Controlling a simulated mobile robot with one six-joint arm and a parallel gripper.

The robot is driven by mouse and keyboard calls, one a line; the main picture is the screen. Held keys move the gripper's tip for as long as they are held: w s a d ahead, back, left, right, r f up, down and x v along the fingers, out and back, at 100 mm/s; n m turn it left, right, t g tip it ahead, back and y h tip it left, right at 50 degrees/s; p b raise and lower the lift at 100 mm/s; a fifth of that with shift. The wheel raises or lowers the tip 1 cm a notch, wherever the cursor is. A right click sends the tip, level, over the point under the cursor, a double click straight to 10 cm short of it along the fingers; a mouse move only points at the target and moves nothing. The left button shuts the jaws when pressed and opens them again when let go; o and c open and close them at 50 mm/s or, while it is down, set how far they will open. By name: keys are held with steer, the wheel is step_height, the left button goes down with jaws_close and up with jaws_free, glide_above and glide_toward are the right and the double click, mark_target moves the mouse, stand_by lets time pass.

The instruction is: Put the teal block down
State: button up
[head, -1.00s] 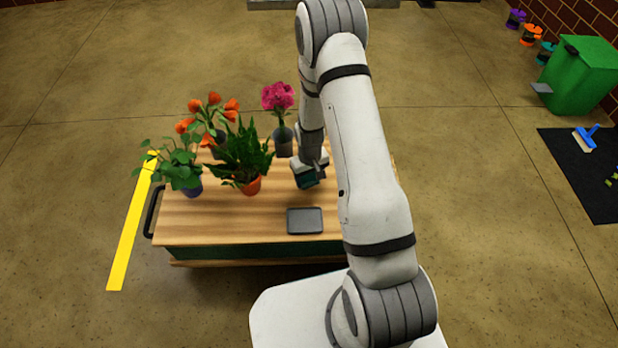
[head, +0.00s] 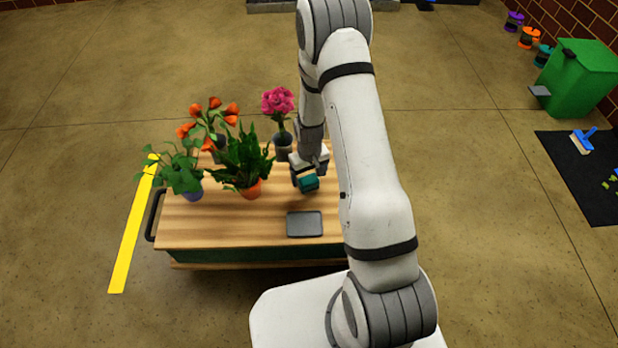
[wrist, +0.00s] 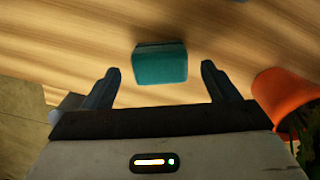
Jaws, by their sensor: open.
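The teal block (head: 309,183) rests on the wooden top of the cart (head: 220,222), behind the grey tray. In the wrist view the teal block (wrist: 160,63) lies just beyond the fingertips, roughly centred between them and not touching either finger. My gripper (wrist: 160,72) is open, with a clear gap on both sides of the block. In the head view my gripper (head: 305,172) is close beside the block and partly hidden by my arm.
A grey tray (head: 305,224) lies near the cart's front edge. A leafy plant in an orange pot (head: 251,189) stands left of the block, and the orange pot (wrist: 285,92) shows close to my right finger. A pink flower (head: 278,102) stands behind. Bare wood lies around the tray.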

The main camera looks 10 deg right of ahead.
step_height(320, 180, up, 9)
steer(key=p, duration=0.2)
step_height(320, 180, up, 18)
steer(key=m, duration=0.1)
glide_above(309, 180)
steer(key=s, duration=0.8)
steer(key=s+r+m+t, duration=0.1)
steer(key=s+r, duration=0.8)
steer(key=s, duration=0.5)
steer(key=shift+r, duration=0.35)
step_height(309, 180, up, 30)
steer(key=t+p, duration=0.1)
steer(key=p, duration=2.6)
steer(key=shift+s+d+t+p, duration=0.2)
steer(key=shift+d+t+p, duration=0.05)
steer(key=shift+t+p, duration=0.1)
steer(key=shift+a+r, duration=0.1)
